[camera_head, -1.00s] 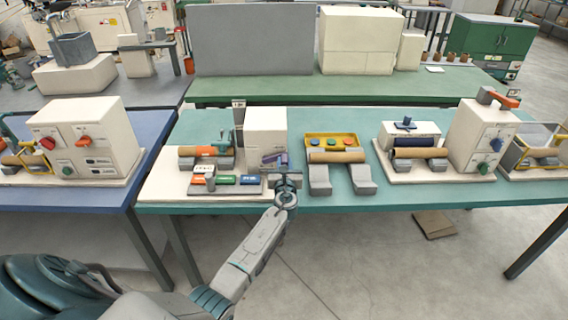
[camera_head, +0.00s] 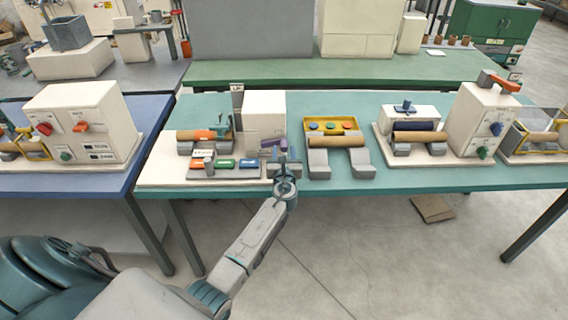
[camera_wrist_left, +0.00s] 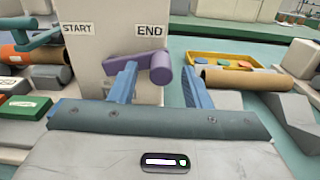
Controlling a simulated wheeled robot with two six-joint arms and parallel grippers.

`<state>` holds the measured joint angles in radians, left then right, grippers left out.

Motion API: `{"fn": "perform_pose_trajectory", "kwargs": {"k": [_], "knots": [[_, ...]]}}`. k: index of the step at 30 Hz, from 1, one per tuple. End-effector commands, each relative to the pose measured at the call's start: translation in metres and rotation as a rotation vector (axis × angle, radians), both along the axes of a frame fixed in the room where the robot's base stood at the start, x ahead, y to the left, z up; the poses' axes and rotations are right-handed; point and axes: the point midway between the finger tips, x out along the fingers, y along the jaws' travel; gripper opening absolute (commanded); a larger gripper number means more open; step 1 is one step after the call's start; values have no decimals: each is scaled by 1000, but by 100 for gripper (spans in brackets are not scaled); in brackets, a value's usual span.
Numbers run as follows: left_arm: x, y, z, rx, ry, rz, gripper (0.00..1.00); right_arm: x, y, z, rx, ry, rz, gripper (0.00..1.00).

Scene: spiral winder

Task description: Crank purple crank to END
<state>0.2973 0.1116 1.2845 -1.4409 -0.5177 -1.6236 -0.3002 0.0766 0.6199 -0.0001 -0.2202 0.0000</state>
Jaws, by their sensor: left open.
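The purple crank (camera_wrist_left: 133,60) is on the front of a white box (camera_wrist_left: 88,72). In the wrist view its knob end points right, below the END label (camera_wrist_left: 150,30). The START label (camera_wrist_left: 77,28) is to the left. My left gripper (camera_wrist_left: 160,82) is open, and the crank's knob shows between its two blue fingers, not clamped. How far the fingertips reach past the knob I cannot tell. In the head view the gripper (camera_head: 284,160) is in front of the crank (camera_head: 270,144), partly covering it. My right gripper is out of view.
Orange, green and blue blocks (camera_head: 225,163) lie left of the gripper. To the right are a brown roll (camera_head: 336,141) on grey supports and a yellow tray (camera_head: 331,118) with coloured discs. Another white machine (camera_head: 487,115) stands farther right on the teal table.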

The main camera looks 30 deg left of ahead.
Motion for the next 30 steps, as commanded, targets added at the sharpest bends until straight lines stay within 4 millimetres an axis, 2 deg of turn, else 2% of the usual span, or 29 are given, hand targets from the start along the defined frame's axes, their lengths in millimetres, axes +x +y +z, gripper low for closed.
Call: {"fn": "perform_pose_trajectory", "kwargs": {"k": [6,12,23,25,30], "knots": [[-40,-25,-3,-3,1,0,44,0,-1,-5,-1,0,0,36],[-63,-39,-2,-1,0,0,44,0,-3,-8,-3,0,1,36],[-70,-43,0,-1,1,1,44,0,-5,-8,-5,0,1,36],[-70,-43,0,0,0,1,36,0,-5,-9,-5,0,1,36],[-77,-38,-14,19,-13,1,2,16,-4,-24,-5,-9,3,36]]}}
